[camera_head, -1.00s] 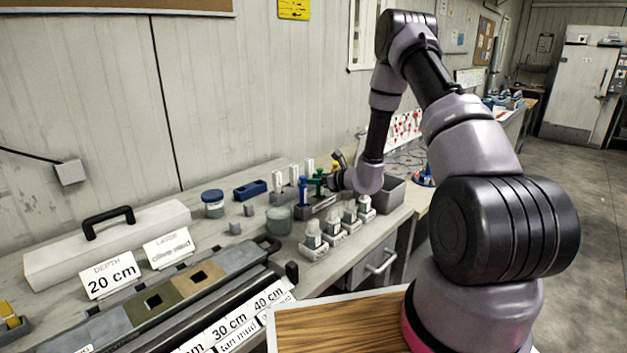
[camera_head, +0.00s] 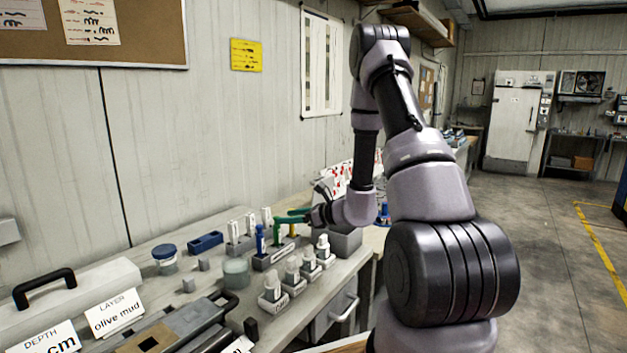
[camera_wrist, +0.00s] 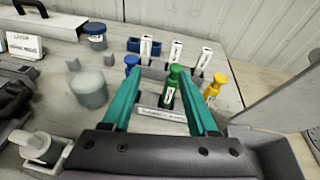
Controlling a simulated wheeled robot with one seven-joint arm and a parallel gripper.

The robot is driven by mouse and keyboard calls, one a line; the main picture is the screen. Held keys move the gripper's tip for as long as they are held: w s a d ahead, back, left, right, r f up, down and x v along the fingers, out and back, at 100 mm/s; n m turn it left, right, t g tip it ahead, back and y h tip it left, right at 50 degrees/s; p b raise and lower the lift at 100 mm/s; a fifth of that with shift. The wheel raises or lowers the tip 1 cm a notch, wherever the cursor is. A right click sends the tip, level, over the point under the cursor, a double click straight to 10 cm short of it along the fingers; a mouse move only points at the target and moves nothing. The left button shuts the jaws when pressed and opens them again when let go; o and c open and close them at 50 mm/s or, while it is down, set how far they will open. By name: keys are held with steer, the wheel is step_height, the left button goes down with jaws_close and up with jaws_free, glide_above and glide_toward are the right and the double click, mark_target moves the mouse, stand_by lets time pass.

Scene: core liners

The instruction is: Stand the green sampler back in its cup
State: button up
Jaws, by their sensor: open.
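The green sampler (camera_wrist: 171,88) stands upright in the labelled rack (camera_wrist: 163,114) in the wrist view. It also shows in the head view (camera_head: 277,232), left of my gripper (camera_head: 284,216). In the wrist view my gripper (camera_wrist: 160,75) is open, its two teal fingers apart, with the green sampler seen between them. Neither finger visibly touches it. The sampler's lower end is hidden in the rack, so I cannot tell how deep it sits. A blue sampler (camera_wrist: 130,66) stands to its left and a yellow one (camera_wrist: 214,86) to its right.
White-labelled holders (camera_wrist: 175,54) and a blue block (camera_wrist: 146,46) stand behind the rack. A lidded jar (camera_wrist: 95,36) and a grey-green jar (camera_wrist: 90,90) stand to the left. Several white-capped bottles (camera_head: 291,268) line the front. A grey bin (camera_head: 345,240) stands right.

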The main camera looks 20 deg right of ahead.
steer(key=s+a+r+n+g, duration=0.4)
steer(key=s+r+n, duration=0.35)
steer(key=r, duration=0.25)
steer(key=s+a+r+n+g, duration=0.4)
steer(key=s+r+n, duration=0.3)
steer(key=s+r, duration=0.2)
steer(key=s+d+r+n+t+h, duration=0.4)
steer(key=s+d+r+n+h, duration=0.4)
steer(key=s, duration=0.5)
steer(key=shift+s+d+r, duration=0.35)
steer(key=shift+d+r, duration=0.55)
steer(key=shift+c, duration=0.2)
